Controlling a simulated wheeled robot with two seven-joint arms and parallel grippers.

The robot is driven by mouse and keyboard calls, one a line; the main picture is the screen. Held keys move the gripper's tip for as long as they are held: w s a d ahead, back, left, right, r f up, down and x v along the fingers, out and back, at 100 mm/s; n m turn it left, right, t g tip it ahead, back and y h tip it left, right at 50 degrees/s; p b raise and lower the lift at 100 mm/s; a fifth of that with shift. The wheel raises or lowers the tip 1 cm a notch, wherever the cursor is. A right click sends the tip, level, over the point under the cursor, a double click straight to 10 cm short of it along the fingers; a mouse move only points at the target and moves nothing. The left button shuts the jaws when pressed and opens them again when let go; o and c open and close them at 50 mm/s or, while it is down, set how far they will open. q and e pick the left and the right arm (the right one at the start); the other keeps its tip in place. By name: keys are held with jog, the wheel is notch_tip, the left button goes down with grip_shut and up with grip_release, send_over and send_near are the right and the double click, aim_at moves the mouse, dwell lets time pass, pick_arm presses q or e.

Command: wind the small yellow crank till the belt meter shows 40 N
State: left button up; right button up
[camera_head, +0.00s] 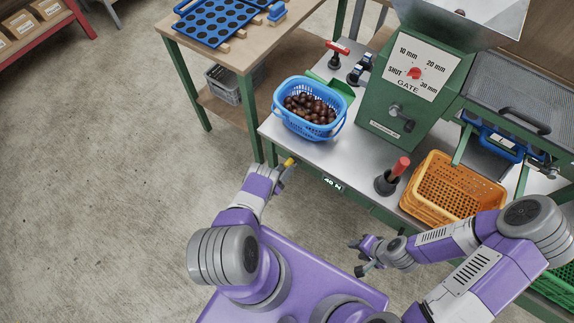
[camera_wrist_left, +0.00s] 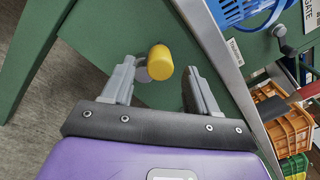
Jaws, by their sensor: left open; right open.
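The small yellow crank (camera_head: 289,161) is at the front side of the green machine table, at its left end. In the left wrist view its yellow knob (camera_wrist_left: 160,60) stands between the tips of my left gripper (camera_wrist_left: 163,82), nearer the left finger. The fingers are open and not closed on it. My left gripper also shows in the head view (camera_head: 284,170), right at the crank. The belt meter (camera_head: 332,184) is a small display on the table's front edge; its tiny digits look like 40 N. My right gripper (camera_head: 362,256) is open and empty, in front of the table.
A blue basket of chestnuts (camera_head: 309,109) stands on the metal table top (camera_head: 340,155). A red-handled lever (camera_head: 393,177) and an orange crate (camera_head: 446,186) are to the right. The green hopper (camera_head: 404,108) with a gate dial stands behind. Open floor lies to the left.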

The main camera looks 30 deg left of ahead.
pick_arm(q)
jog(key=shift+s+a, duration=0.15)
jog(key=shift+s, duration=0.95)
jog(key=shift+s+a, duration=0.1)
jog(key=shift+s, duration=1)
jog(key=w+a+n+g+y, duration=0.35)
jog(key=n+g, duration=0.25)
jog(key=n, duration=0.6)
jog(key=s+d+r+n+g+h, duration=0.2)
jog(key=s+d+r+n+g, duration=0.4)
jog(key=s+d+r+n, duration=0.2)
jog(key=s+d+r+n+g+h, duration=0.3)
jog(key=s+d+r+n+g, duration=0.2)
jog(key=s+d+r+n, duration=0.4)
jog(key=d+n, duration=0.3)
jog(key=d, duration=0.3)
jog(key=shift+s+d+g+h+p, duration=0.15)
jog(key=shift+d+g+h+p, duration=0.15)
jog(key=shift+d+g+h, duration=0.1)
